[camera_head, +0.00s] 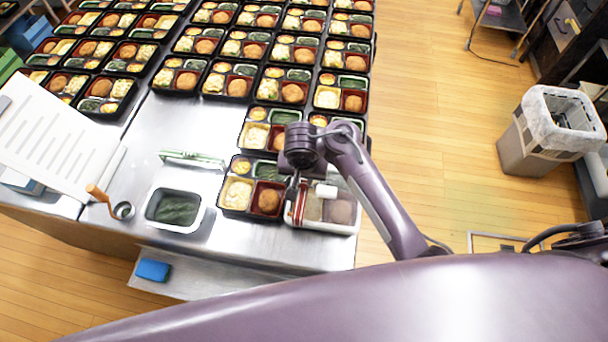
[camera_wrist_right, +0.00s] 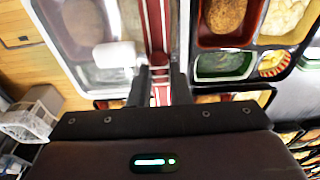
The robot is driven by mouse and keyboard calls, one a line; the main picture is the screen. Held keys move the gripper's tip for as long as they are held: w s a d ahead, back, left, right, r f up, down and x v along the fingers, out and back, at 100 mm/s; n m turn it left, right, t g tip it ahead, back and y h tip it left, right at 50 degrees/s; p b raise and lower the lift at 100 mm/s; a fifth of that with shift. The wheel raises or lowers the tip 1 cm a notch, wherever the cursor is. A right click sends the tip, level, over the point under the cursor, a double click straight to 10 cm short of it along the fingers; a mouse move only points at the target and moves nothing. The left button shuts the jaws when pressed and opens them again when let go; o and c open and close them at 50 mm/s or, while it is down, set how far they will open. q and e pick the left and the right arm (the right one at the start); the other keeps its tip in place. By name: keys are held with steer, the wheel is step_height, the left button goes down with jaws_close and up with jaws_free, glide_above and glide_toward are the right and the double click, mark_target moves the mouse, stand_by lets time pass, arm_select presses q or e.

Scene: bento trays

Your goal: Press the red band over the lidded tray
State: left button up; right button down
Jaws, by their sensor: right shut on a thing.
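The lidded tray (camera_head: 335,228) has a clear lid and sits at the front right of the steel table. The red band (camera_head: 300,205), red with pale edges, runs along the tray's left side. In the right wrist view the band (camera_wrist_right: 157,30) runs down between my fingers. My right gripper (camera_wrist_right: 160,92) is shut on the band, at the tray's left edge. In the head view the right gripper (camera_head: 293,187) is partly hidden by its own wrist. I cannot tell whether the band's lower parts touch the tray all round. My left gripper is not in view.
A filled open tray (camera_head: 222,207) stands close on the left. A small white piece (camera_head: 327,190) shows over the lid. Rows of filled trays cover the back. A pan of greens (camera_head: 151,222), a ladle (camera_head: 100,195) and a white sheet (camera_head: 50,140) lie left. A bin (camera_head: 525,150) stands right.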

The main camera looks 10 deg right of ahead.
steer(key=shift+f, duration=0.1)
steer(key=shift+f+b, duration=0.85)
steer(key=shift+f, duration=0.4)
steer(key=shift+f, duration=0.2)
stand_by(0.4)
steer(key=c, duration=0.7)
jaws_free()
